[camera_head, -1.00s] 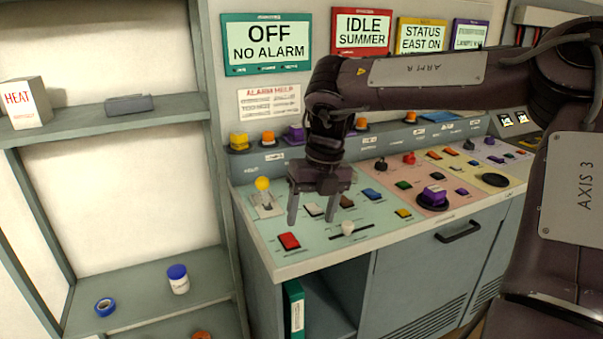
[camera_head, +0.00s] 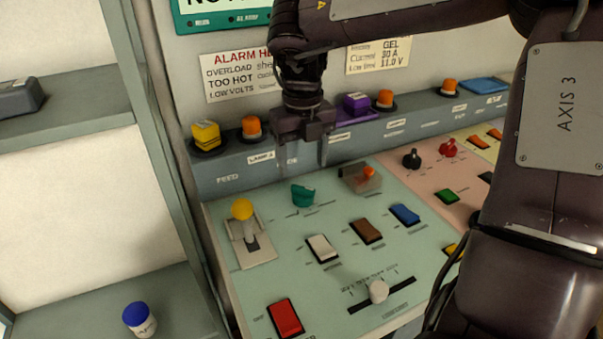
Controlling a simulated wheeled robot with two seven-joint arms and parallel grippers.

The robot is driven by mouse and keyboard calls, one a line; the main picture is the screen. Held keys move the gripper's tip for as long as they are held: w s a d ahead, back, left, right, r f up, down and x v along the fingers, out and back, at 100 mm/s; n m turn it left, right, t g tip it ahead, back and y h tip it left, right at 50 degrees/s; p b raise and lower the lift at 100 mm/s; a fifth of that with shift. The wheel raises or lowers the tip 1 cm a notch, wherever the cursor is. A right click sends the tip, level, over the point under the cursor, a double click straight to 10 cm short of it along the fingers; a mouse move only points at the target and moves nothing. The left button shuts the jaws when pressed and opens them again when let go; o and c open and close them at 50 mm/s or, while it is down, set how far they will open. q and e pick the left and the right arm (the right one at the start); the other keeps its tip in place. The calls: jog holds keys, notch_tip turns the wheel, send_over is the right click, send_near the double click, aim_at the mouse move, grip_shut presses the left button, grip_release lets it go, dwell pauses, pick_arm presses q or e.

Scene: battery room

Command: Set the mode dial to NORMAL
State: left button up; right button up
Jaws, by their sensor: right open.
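A teal dial knob (camera_head: 302,194) sits on the pale green part of the sloped panel, towards its back. Small marks surround it, but they are too small to read, so I cannot tell which position it points to. My right gripper (camera_head: 304,168) hangs just above and behind the dial in the picture, fingers down, open and empty. A gap shows between the fingertips and the knob. My left gripper is out of view.
A yellow-knobbed lever (camera_head: 243,211) stands left of the dial. A covered switch (camera_head: 361,177) is close on its right. White (camera_head: 322,248), brown (camera_head: 367,231) and blue (camera_head: 404,214) rockers, a slider (camera_head: 377,291) and a red switch (camera_head: 285,317) lie nearer.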

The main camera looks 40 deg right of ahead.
aim_at(303, 187)
jog(key=f, duration=0.7)
jog(key=shift+s+a+f, duration=0.1)
jog(key=shift+s+f, duration=0.1)
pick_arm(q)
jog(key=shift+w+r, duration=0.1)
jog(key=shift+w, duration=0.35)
pick_arm(e)
jog(key=c, duration=1)
